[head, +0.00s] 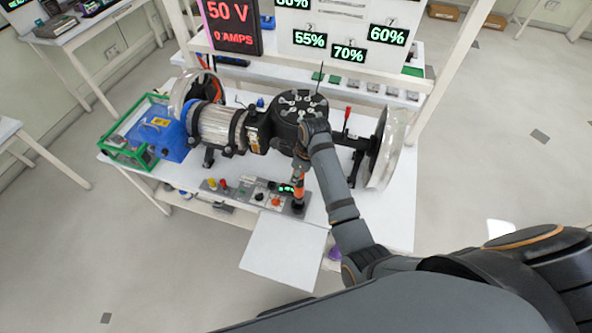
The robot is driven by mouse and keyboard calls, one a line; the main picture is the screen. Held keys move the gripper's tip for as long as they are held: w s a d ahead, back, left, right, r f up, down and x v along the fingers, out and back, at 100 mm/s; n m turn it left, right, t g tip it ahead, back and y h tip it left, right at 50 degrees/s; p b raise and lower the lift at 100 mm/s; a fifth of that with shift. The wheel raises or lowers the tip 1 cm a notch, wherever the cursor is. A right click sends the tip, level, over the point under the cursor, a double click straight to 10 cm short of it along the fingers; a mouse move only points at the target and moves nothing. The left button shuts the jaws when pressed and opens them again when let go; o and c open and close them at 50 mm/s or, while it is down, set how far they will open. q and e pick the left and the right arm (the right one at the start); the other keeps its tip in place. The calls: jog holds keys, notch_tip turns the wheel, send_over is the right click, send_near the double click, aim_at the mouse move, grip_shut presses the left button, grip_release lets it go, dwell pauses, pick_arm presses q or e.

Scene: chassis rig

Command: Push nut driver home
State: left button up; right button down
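An orange and black tool that looks like the nut driver (298,187) stands roughly upright at the right end of the control panel (248,196), on the front of the bench. Its lower end meets a dark block there; I cannot tell how deep it sits. My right arm reaches up from the lower right, and my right gripper (300,163) points down at the top of this tool. The fingers are small and dark, so whether they grip the tool is unclear. My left gripper is not in view.
The chassis rig, with a silver motor (217,128), black hub (300,105) and clear-covered wheels (388,148), fills the bench behind the panel. A blue unit in a green frame (137,135) stands left. A bare white shelf (285,255) juts out in front.

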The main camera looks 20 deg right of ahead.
jog(key=shift+r, duration=0.2)
jog(key=shift+w+f, duration=0.15)
jog(key=shift+f, duration=0.15)
jog(key=x, duration=0.2)
jog(key=shift+w+d+f+b, duration=0.15)
jog(key=shift+f+b, duration=0.1)
jog(key=shift+b, duration=0.1)
jog(key=shift+f, duration=0.75)
pick_arm(q)
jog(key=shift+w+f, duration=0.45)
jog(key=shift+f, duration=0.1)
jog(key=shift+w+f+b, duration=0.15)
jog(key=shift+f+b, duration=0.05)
jog(key=shift+b, duration=0.2)
pick_arm(e)
jog(key=shift+f, duration=0.6)
pick_arm(q)
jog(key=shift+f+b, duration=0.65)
jog(key=shift+b, duration=0.05)
pick_arm(e)
jog(key=shift+s+d+x, duration=0.15)
jog(key=shift+x, duration=0.7)
jog(key=shift+s+d+x, duration=0.1)
jog(key=shift+x, duration=0.8)
